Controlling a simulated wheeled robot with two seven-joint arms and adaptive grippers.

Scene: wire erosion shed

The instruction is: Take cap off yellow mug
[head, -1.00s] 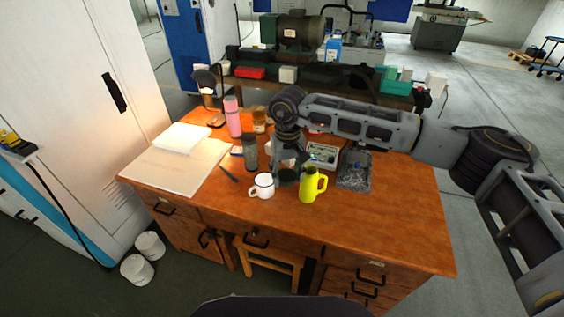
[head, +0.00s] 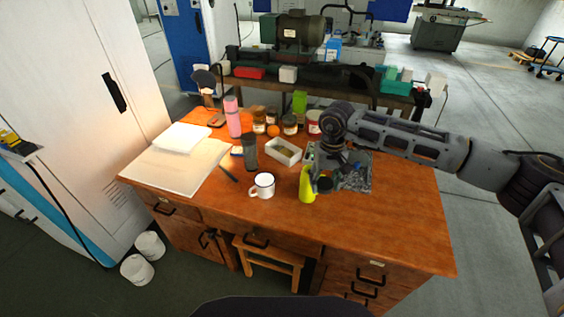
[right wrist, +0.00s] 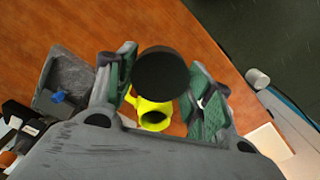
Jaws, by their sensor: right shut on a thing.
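The yellow mug (head: 306,187) stands upright near the middle front of the desk. Its top and handle are partly hidden by my right gripper (head: 325,177) in the head view. In the right wrist view the yellow mug (right wrist: 140,104) shows below the fingers with a dark open mouth. My right gripper (right wrist: 164,85) is shut on the round black cap (right wrist: 160,73), which is apart from the mug and nearer the camera. In the head view the black cap (head: 323,185) hangs at the mug's upper right. My left gripper is not in view.
A white enamel mug (head: 264,184) stands left of the yellow mug. A grey tray (head: 362,184) with small metal parts lies right, partly under my gripper. A dark bottle (head: 251,155) and a white-rimmed box (head: 286,152) stand behind. The desk's front right (head: 400,225) is clear.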

